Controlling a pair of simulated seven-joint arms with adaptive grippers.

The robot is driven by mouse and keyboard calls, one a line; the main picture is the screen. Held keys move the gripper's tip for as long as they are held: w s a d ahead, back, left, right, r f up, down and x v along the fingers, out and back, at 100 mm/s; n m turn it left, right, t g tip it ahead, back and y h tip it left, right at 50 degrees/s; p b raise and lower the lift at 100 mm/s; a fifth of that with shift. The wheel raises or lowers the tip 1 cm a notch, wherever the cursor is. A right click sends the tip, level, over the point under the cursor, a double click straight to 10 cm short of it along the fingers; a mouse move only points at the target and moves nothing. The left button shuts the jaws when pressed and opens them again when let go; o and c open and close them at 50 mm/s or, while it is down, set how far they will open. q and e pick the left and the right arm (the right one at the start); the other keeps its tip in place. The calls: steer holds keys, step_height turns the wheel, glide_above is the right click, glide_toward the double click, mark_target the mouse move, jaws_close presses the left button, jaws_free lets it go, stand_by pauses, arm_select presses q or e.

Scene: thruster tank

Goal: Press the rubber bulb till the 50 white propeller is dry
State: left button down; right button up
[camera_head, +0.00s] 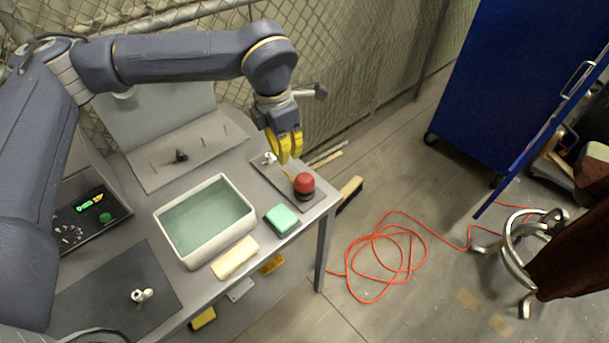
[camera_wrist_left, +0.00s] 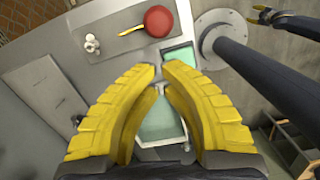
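The red rubber bulb (camera_head: 304,184) stands on a dark base on a grey tray (camera_head: 285,182) at the table's right end; a thin yellow nozzle (camera_wrist_left: 131,31) points from it towards a white propeller (camera_head: 270,158). That propeller also shows in the left wrist view (camera_wrist_left: 90,42); no number is readable and I cannot tell if it is wet. Another white propeller (camera_head: 140,295) lies on a dark mat. My left gripper (camera_head: 291,160) hangs above the tray near the bulb, empty, fingertips practically together. My right gripper (camera_wrist_left: 260,14) is small at the top right of the wrist view.
A water-filled basin (camera_head: 163,232), a green sponge (camera_head: 282,219) and a rolled cream cloth (camera_head: 234,257) are on the table. A plate (camera_head: 215,140) with pegs holds a black propeller (camera_head: 181,155). A dark display box (camera_head: 110,192) stands left. The chain-link fence (camera_head: 340,70) rises behind.

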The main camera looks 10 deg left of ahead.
arm_select(q)
steer(key=shift+r, duration=0.55)
stand_by(0.6)
